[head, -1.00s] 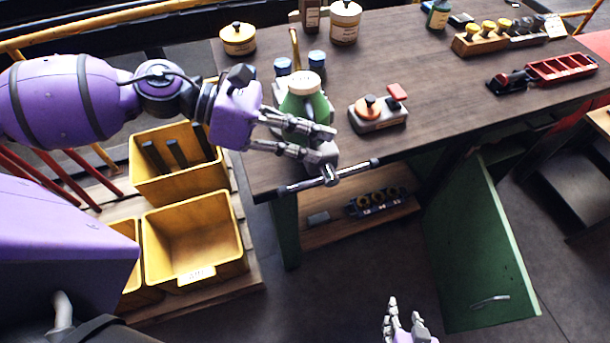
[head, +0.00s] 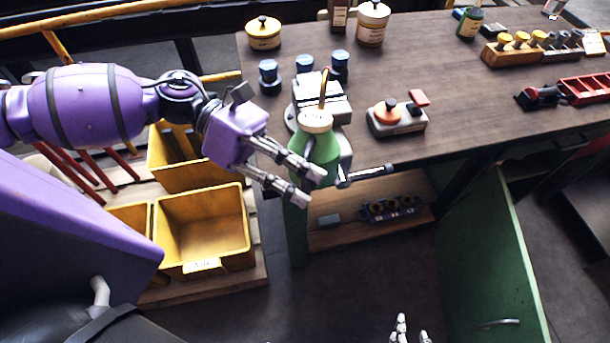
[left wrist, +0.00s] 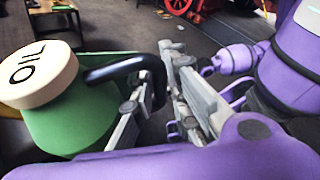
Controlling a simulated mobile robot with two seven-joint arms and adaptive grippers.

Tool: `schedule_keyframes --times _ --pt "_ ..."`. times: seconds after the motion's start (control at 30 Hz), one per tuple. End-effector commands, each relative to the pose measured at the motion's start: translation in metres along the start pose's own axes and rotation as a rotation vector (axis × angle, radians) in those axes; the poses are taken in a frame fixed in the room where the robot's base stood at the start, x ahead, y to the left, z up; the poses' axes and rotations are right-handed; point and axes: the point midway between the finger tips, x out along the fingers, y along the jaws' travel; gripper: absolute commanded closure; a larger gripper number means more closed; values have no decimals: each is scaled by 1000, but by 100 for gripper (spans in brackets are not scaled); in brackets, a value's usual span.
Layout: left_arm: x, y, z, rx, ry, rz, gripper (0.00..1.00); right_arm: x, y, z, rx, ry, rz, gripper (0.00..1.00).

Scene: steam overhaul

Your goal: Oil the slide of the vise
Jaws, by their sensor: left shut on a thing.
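The oil can (head: 318,150) is green with a cream cap and a thin brass spout. In the left wrist view the can (left wrist: 65,115) shows its cap marked OIL and a black handle. My left gripper (head: 306,186) is shut on this handle and holds the can at the bench's front edge. The grey vise (head: 320,92) is on the bench, behind the can in the head view, with its bar handle (head: 366,175) sticking out in front. The can hides part of the vise, including most of its slide. My right gripper (head: 408,332) shows only fingertips at the bottom edge.
Blue-topped containers (head: 305,64) stand behind the vise. A grey block with an orange knob (head: 396,116) is right of it. A yellow bin (head: 205,225) is below left; a green door panel (head: 495,265) hangs open below right. Mid-bench is fairly clear.

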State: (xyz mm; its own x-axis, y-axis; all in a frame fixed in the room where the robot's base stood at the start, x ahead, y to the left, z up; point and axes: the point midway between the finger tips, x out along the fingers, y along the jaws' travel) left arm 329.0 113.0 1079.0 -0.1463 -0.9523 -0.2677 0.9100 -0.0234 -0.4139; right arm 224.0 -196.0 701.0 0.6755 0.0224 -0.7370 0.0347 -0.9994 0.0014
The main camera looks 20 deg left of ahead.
Motion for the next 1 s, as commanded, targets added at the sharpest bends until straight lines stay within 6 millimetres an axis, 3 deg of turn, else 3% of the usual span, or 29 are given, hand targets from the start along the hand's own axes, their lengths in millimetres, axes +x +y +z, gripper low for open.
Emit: schedule_keyframes --times 0.13,1.0 --pt "-2 1 1 -100 -16 -39 100 4 0 8 2 -9 3 60" --pt "-21 -6 12 -108 -23 -44 100 -3 6 -10 -6 20 8 60"
